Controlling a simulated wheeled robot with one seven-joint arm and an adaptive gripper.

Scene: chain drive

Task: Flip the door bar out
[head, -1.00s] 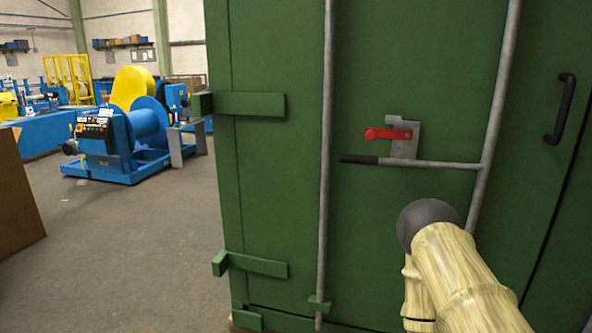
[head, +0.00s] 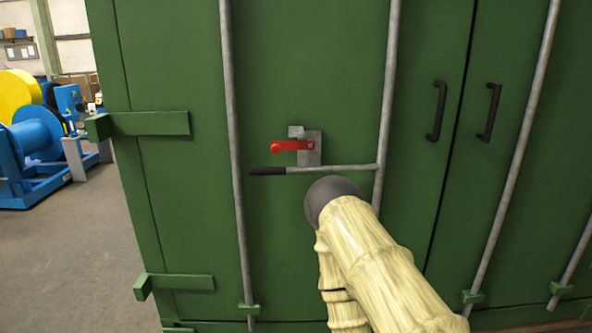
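The door bar (head: 335,168) is a grey handle with a black grip at its left end. It lies level across the green container door (head: 180,75) and joins a vertical grey locking rod (head: 387,90) at its right end. A red latch lever (head: 292,146) on a grey plate (head: 309,157) sits just above the bar, pointing left. My arm, with a pale ribbed covering and a dark rounded end, rises from the lower right to just below the bar. My gripper's fingers are not visible, and I cannot tell whether the arm touches the bar.
Another vertical rod (head: 236,150) stands left of the bar. Two black pull handles (head: 437,111) (head: 489,112) flank the door seam on the right. Green hinges (head: 150,123) project at the left edge. Open grey floor (head: 70,260) and blue machinery (head: 35,150) lie to the left.

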